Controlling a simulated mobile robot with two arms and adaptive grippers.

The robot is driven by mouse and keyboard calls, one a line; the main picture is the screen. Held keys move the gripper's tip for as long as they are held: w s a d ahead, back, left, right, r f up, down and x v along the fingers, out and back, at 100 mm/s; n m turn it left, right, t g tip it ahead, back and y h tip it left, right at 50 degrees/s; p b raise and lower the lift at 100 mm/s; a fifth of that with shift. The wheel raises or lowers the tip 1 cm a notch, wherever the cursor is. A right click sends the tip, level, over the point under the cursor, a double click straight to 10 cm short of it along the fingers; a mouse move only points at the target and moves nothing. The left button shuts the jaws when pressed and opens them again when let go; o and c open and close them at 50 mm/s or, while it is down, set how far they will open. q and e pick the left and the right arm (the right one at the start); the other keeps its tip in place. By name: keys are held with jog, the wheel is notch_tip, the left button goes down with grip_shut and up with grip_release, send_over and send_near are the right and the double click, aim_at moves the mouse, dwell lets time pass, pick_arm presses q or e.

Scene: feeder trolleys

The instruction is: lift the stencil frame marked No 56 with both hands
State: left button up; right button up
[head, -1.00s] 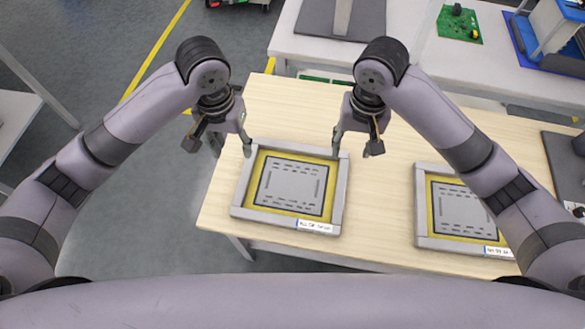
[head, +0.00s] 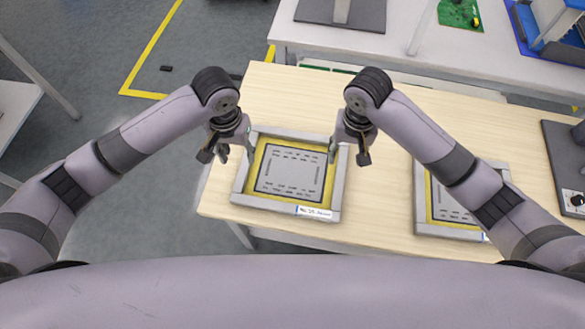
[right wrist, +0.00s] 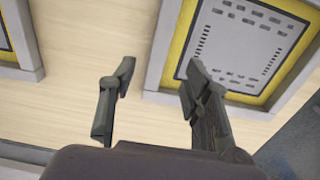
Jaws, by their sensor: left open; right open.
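A stencil frame (head: 238,183) with grey rails, a yellow border and a grey slotted plate lies flat on the wooden bench. Its small white label (head: 314,212) is too blurred to read surely. My left gripper (head: 229,154) is open and empty at the frame's left rail, near its far corner. My right gripper (head: 348,152) is open at the right rail, near the far corner. In the right wrist view, the open right fingers (right wrist: 160,70) stand on either side of a rail of this frame (right wrist: 163,65), apart from it; their height over it is unclear.
A second, similar stencil frame (head: 421,190) lies to the right, partly hidden by my right arm. The wooden bench (head: 385,235) is clear between the two frames. A white table (head: 400,60) with a green board (head: 457,12) stands behind. A dark device (head: 565,160) is at the right.

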aim_at(243, 170)
pick_arm(q)
notch_tip(243, 170, down, 8)
jog(key=shift+f, duration=0.1)
pick_arm(e)
notch_tip(243, 170, down, 8)
jog(key=shift+f, duration=0.1)
pick_arm(q)
jog(key=shift+c, duration=0.3)
pick_arm(e)
jog(key=shift+c, duration=0.3)
pick_arm(q)
grip_shut()
pick_arm(e)
grip_shut()
